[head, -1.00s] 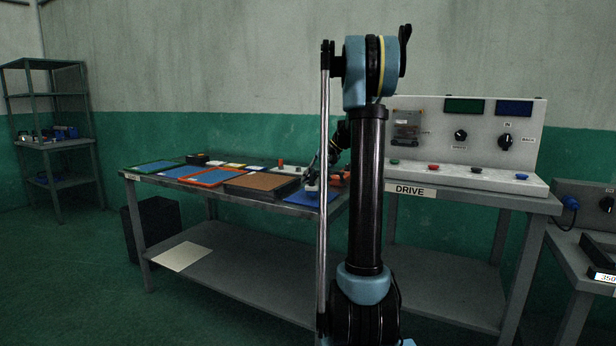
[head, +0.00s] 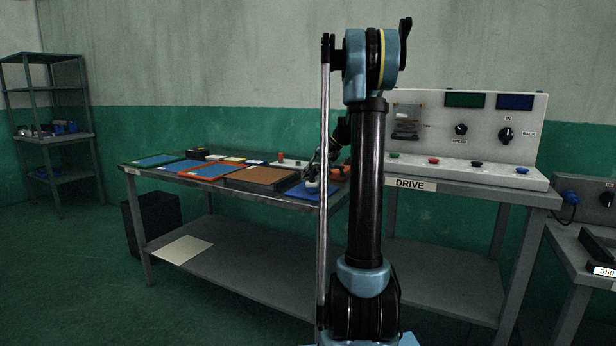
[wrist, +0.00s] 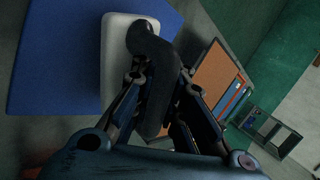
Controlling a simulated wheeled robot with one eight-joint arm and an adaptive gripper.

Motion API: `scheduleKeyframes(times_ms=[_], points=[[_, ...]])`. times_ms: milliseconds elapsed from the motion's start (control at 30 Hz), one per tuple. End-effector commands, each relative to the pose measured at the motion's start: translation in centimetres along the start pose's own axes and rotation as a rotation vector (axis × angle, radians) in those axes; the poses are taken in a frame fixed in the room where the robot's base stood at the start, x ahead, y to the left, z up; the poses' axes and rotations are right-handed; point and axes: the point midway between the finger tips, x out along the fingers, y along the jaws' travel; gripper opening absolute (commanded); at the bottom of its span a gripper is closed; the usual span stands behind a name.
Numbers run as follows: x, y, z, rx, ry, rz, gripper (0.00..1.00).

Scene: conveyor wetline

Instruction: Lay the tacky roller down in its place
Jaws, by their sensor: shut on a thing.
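The tacky roller shows in the wrist view as a white rounded roller body (wrist: 117,62) with a thick, bent dark grey handle (wrist: 158,75). My gripper (wrist: 162,92) is shut on the handle, one finger on each side. The white body overlaps the edge of a blue mat (wrist: 50,55); I cannot tell whether it touches it. In the head view my gripper (head: 318,170) is at the right end of the long table, above the blue mat (head: 300,193), largely hidden behind my arm. The roller's white end (head: 312,185) shows just below it.
On the long grey table (head: 150,175) lie an orange-framed blue screen (head: 208,171), a green-framed one (head: 155,161) and a brown board (head: 262,175) just left of the mat. The DRIVE console (head: 462,145) stands right. A shelf rack (head: 45,95) is far left.

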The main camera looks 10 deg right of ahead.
Motion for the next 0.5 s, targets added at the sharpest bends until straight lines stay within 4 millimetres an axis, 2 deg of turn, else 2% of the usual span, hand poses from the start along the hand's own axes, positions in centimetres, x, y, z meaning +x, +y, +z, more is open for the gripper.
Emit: scheduleKeyframes(times_ms=[233,267,333,367,500], points=[[0.3,0.24,-0.02,0.0,0.0,0.0,0.0],[0.28,0.22,-0.01,0.0,0.0,0.0,0.16],[0.28,0.23,-0.01,0.0,0.0,0.0,0.31],[0.28,0.23,-0.01,0.0,0.0,0.0,0.36],[0.28,0.26,0.0,0.0,0.0,0.001,0.36]])
